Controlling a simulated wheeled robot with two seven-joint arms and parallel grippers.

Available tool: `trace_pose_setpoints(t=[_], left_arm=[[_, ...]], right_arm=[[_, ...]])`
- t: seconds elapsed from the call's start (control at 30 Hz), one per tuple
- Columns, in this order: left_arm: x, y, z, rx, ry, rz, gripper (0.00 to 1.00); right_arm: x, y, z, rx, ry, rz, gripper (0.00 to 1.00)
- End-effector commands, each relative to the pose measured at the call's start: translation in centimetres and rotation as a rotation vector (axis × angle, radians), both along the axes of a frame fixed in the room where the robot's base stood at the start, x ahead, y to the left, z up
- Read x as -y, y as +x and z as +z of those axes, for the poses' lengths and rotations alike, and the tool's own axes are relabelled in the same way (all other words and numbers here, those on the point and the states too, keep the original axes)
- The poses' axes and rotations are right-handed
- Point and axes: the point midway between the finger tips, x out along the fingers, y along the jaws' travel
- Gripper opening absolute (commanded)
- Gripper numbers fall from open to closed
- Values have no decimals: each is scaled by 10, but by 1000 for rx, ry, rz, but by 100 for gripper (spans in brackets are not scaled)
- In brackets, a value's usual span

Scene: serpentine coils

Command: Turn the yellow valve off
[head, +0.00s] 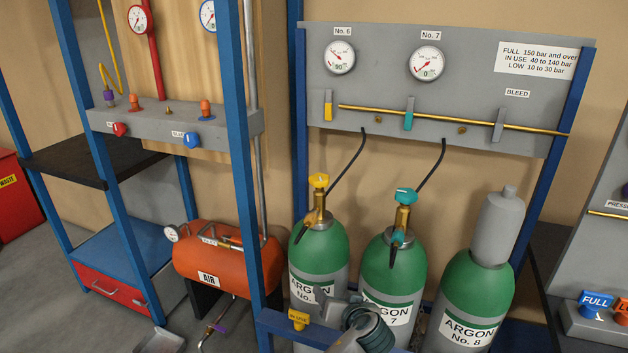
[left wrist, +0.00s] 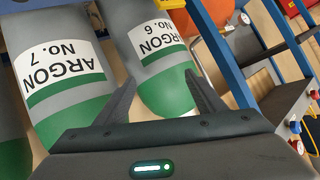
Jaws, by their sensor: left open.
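A yellow valve knob (head: 319,181) tops the brass fitting of the green and grey cylinder Argon No. 6 (head: 318,250). A yellow lever handle (head: 328,108) hangs on the grey panel above it. My left gripper (head: 328,302) is low in front of the Argon No. 6 and No. 7 cylinders, well below the yellow knob and apart from it. In the left wrist view my left gripper (left wrist: 161,78) is open with nothing between its fingers, and cylinder Argon No. 6 (left wrist: 160,65) appears upside down beyond them. The yellow knob cannot be made out there. My right gripper is not in view.
Cylinder Argon No. 7 (head: 392,265) has a teal knob (head: 405,196). Cylinder Argon No. 8 (head: 478,290) wears a grey cap. A blue post (head: 245,170) and orange air tank (head: 225,258) stand left. A yellow tag (head: 299,320) is on the blue front rail.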

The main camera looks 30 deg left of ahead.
Motion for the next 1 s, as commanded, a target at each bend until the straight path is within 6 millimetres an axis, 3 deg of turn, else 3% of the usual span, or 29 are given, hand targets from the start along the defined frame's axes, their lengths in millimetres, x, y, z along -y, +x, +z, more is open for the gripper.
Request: trace_pose_setpoints(t=[0.23, 0.6, 0.8, 1.0], left_arm=[[-13, 30, 72, 181, 49, 112, 63], [-28, 80, 193, 491, 162, 252, 63], [-30, 87, 224, 574, 190, 284, 63], [-30, 87, 225, 578, 191, 286, 63]], right_arm=[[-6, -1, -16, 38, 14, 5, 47], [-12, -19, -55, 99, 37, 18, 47], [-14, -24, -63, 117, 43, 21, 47], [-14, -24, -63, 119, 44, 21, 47]])
